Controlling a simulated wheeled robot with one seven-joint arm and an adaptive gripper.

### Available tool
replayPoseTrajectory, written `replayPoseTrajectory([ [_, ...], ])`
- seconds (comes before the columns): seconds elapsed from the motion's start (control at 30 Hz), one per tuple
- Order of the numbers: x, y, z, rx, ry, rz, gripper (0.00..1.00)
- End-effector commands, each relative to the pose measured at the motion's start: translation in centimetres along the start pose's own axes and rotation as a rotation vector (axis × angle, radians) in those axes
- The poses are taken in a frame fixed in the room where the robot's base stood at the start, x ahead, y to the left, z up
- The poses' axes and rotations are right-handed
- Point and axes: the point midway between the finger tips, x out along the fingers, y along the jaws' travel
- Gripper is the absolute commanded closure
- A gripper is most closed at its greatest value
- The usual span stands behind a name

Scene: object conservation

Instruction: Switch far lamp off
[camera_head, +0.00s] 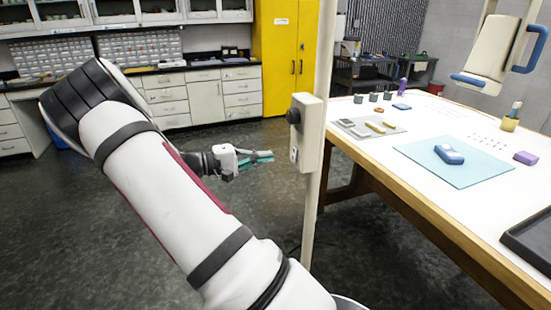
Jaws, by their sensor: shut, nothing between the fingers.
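A lamp-like head (494,48), cream with blue handles, hangs over the table at the upper right and is cut off by the top edge. I cannot tell whether it is lit, or whether it is the far lamp. A cream control box (309,133) is fixed to an upright pole (325,55). The box has a black round knob (293,115) on its left side and a small switch-like plate (294,154) below it. My gripper (268,157), with teal fingertips, is shut and empty. It appears just left of the box in the picture, apart from it.
A white table (385,155) with a wooden edge fills the right side. It bears a light blue mat (440,176), a blue device (449,154), small pots and a dark tray (532,238). A yellow cabinet (284,50) and white drawers stand behind. Dark floor lies clear between.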

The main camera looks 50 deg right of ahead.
Motion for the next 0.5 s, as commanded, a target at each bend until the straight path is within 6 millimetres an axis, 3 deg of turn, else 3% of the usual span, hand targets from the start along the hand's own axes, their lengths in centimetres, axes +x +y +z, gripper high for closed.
replayPoseTrajectory([
  [0.2,-4.5,-0.1,-0.1,0.001,0.002,0.0,1.0],
  [0.5,-7.1,0.1,0.0,0.0,-0.002,0.0,1.0],
])
